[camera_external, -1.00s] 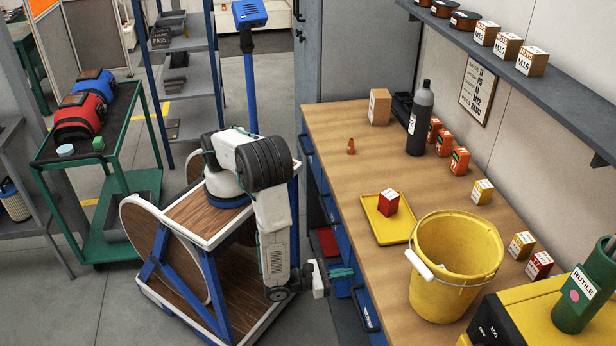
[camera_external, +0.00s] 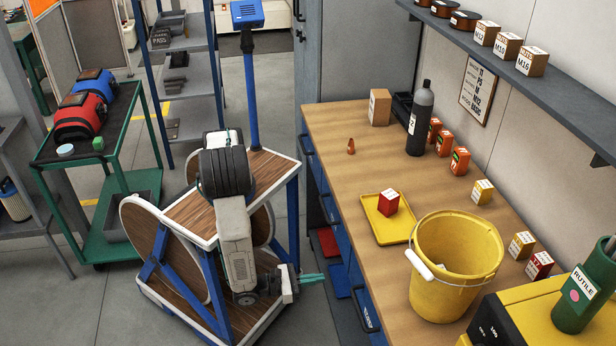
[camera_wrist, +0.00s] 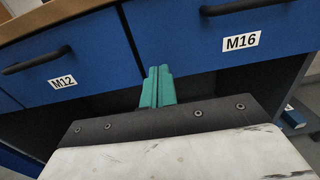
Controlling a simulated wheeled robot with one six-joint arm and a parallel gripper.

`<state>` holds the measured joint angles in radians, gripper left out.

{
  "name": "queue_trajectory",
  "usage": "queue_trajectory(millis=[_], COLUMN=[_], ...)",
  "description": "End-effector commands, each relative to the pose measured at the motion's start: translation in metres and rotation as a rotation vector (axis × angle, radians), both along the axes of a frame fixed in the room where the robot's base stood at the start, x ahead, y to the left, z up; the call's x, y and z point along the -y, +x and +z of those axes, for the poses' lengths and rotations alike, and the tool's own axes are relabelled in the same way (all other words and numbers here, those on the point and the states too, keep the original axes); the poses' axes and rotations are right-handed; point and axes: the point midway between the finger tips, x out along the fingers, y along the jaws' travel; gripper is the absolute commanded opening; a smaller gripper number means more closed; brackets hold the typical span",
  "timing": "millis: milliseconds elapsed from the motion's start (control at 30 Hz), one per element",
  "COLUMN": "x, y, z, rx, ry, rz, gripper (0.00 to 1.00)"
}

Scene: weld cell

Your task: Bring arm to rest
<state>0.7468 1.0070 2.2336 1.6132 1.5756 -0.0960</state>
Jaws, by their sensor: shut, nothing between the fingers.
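My gripper (camera_external: 312,278) hangs low beside the front of the workbench (camera_external: 330,130), at the end of my folded arm. Its green fingers are together and empty, pointing right toward the bench's blue drawers. In the wrist view the closed fingers (camera_wrist: 158,88) point at the blue drawer fronts labelled M12 (camera_wrist: 60,70) and M16 (camera_wrist: 225,45). A dark open space lies below these drawers. I cannot tell the exact gap between fingertips and drawers.
On the bench stand a yellow bucket (camera_external: 455,270), a yellow tray (camera_external: 380,232) with a red box (camera_external: 388,203), and a dark bottle (camera_external: 420,120). A green cart (camera_external: 110,180) stands at the left. Open floor (camera_external: 60,310) lies at the lower left.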

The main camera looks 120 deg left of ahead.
Motion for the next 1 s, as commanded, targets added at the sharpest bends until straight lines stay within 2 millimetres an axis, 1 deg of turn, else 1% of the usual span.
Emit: queue_trajectory(millis=[33, 100, 233, 367, 600, 700, 767, 800, 867, 1000], x=[0.009, 0.017, 0.027, 0.032, 0.032, 0.025, 0.016, 0.009, 0.0, -0.02], y=[-0.008, -0.017, -0.028, -0.033, -0.035, -0.042, -0.052, -0.06, -0.072, -0.091], z=[0.0, 0.0, 0.0, 0.0, -0.001, -0.004, -0.005, -0.004, 0.006, 0.037], rx=[0.0, -0.001, -0.002, -0.002, -0.007, -0.022, -0.036, -0.043, -0.041, -0.016], ry=[0.0, 0.0, 0.001, 0.001, 0.001, -0.002, -0.002, -0.005, -0.033, -0.129], rz=[-0.005, -0.003, 0.0, 0.002, 0.005, 0.047, 0.099, 0.143, 0.227, 0.431], gripper=[0.0, 0.0, 0.0, 0.0, 0.0, 0.0, 0.0, 0.0, 0.0, 0.0])
